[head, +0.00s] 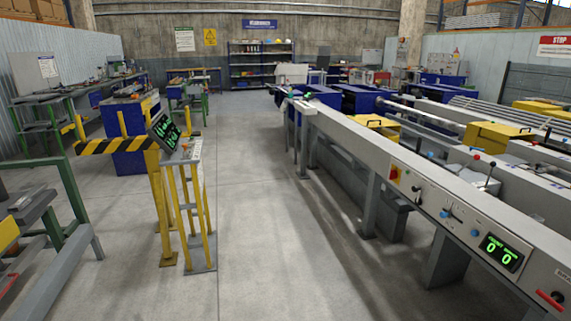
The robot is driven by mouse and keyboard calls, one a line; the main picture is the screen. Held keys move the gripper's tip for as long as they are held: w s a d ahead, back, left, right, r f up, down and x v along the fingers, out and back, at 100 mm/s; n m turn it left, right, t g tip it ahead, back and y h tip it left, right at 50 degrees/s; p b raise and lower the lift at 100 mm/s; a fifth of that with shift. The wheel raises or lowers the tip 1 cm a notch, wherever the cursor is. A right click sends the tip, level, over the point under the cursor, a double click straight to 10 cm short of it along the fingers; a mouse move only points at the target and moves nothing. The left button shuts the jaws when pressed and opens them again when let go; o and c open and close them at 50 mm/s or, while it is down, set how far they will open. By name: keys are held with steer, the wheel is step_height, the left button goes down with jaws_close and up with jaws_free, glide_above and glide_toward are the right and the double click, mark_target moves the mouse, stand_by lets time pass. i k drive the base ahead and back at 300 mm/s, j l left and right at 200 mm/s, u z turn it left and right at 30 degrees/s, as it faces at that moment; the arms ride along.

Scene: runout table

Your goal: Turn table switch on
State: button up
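The long grey runout table (340,130) runs from the near right toward the back. Its front side carries a control panel. On the panel are a red-and-yellow switch (394,174), a small dark switch with a light plate (417,192), two blue buttons (475,233) and a dark lever on a scale between them. A red handle (553,299) sits at the near end. The labels are too small to read, so I cannot tell which control is the table switch or its position. My gripper is not in view.
A yellow control stand (187,205) with a green-lit screen (165,130) stands left of the aisle, beside a black-and-yellow barrier (108,145). Green-framed benches (70,190) line the left. The grey floor (255,220) between the stand and the table is clear.

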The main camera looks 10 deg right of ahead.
mark_target(394, 174)
steer(key=i, duration=3.7)
steer(key=i+z, duration=0.25)
steer(key=i+j+z, duration=0.1)
steer(key=i+z, duration=0.15)
